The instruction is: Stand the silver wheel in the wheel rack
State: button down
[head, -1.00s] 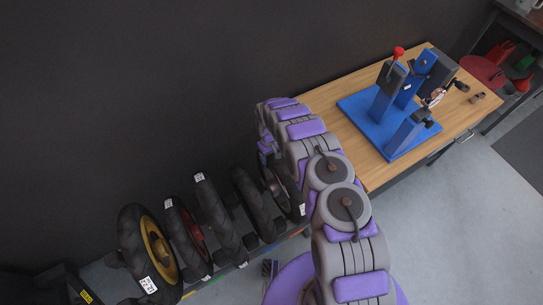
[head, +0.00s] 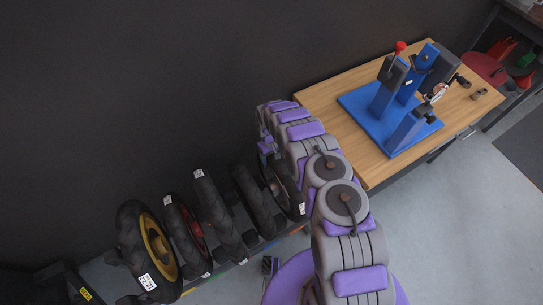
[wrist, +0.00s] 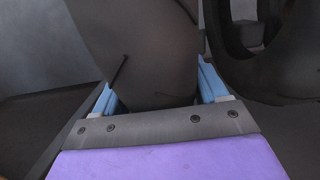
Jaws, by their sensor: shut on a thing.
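The silver wheel (head: 283,187) has a dark tyre and a greyish rim, and stands upright at the right end of a row of wheels in the head view. My arm partly covers it. My gripper (wrist: 160,90) is shut on its tyre (wrist: 140,40) in the wrist view, with a blue finger on each side. In the head view the fingers are hidden behind my arm. The wheel rack (head: 252,240) is dark and low along the wall, mostly hidden by the wheels. I cannot tell whether the silver wheel rests in it.
Several other wheels stand to the left, including a gold-rimmed one (head: 156,246) and a red-rimmed one (head: 187,230). A black tyre (head: 253,200) is close beside the silver wheel. A wooden bench (head: 335,125) with a blue stand (head: 384,122) is at the right.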

jog(key=shift+f, duration=0.1)
dwell(0.7)
grip_release()
jog(key=shift+f, duration=0.1)
notch_tip(320, 180, up, 17)
jog(key=w+a+p, duration=0.2)
jog(key=p, duration=0.1)
jog(key=s+d+r+m, duration=0.15)
jog(key=d+r, duration=0.25)
jog(key=r, duration=0.4)
jog(key=s+d+r+m, duration=0.1)
jog(key=s+d+r, duration=0.2)
jog(key=d+r, duration=0.3)
jog(key=s+d+r+m, duration=0.1)
jog(key=s+d+r, duration=0.15)
jog(key=r, duration=0.65)
jog(key=s+d+r+m, duration=0.1)
jog(key=s+d+r, duration=0.5)
jog(key=s+r, duration=0.55)
jog(key=s+d+r+m, duration=0.1)
jog(key=s, duration=1.2)
jog(key=s+d+r+m, duration=0.1)
jog(key=s+r, duration=0.1)
jog(key=s, duration=1.1)
jog(key=shift+s+r+y, duration=0.25)
jog(key=shift+s+y, duration=0.1)
jog(key=shift+y, duration=0.05)
